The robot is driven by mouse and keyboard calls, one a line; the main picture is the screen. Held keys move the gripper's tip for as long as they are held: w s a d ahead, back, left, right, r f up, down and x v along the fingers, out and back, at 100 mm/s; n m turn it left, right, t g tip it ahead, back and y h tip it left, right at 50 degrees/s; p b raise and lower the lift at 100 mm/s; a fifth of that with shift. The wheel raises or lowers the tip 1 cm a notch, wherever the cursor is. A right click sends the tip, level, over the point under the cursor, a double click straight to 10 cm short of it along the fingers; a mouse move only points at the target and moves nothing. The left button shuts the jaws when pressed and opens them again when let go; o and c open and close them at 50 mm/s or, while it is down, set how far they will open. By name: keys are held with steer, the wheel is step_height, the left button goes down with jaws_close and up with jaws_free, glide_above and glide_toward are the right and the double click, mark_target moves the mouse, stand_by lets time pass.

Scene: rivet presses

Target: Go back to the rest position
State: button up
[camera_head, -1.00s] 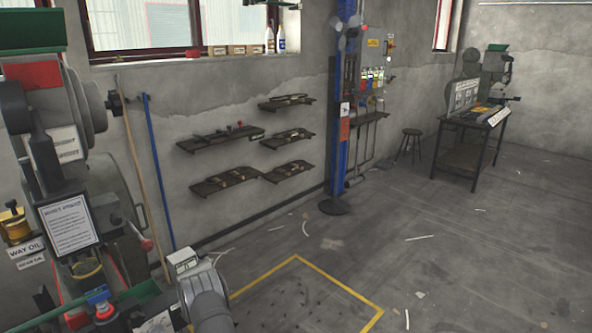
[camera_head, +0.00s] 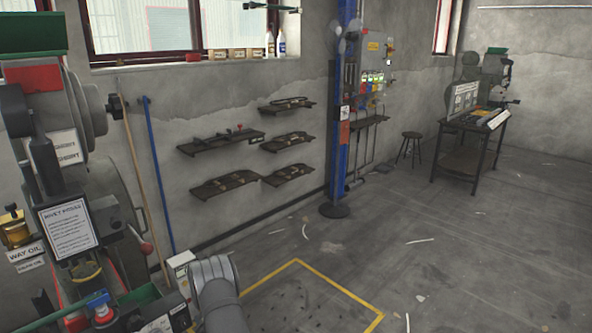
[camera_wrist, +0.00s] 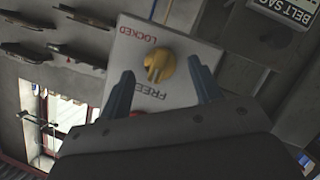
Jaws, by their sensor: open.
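In the wrist view my gripper (camera_wrist: 161,76) is open, its two blue-grey fingers spread wide. A yellow knob (camera_wrist: 160,67) on a pale panel (camera_wrist: 185,48) shows between and beyond the fingertips, with visible gaps on both sides. The panel reads LOCKED on one side of the knob and FREE on the other, upside down in this view. How far the knob is from the fingertips is hard to tell. In the head view my grey arm link (camera_head: 215,292) is at the bottom, and the fingers are not visible there.
The press machine (camera_head: 85,160) with signs stands close at the left. Wall shelves (camera_head: 220,142) hold tools. A blue post (camera_head: 342,120), a stool (camera_head: 410,146) and a workbench (camera_head: 468,150) stand farther back. The floor (camera_head: 400,230) at the right is mostly open.

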steer(key=shift+w+d+r+m+g+y, duration=0.1)
steer(key=shift+m+g+y, duration=0.25)
steer(key=shift+m, duration=0.35)
steer(key=shift+w+d+r+m+g+y, duration=0.1)
steer(key=shift+m+g+y, duration=0.15)
steer(key=shift+m+g, duration=0.35)
steer(key=shift+c, duration=0.2)
stand_by(1.5)
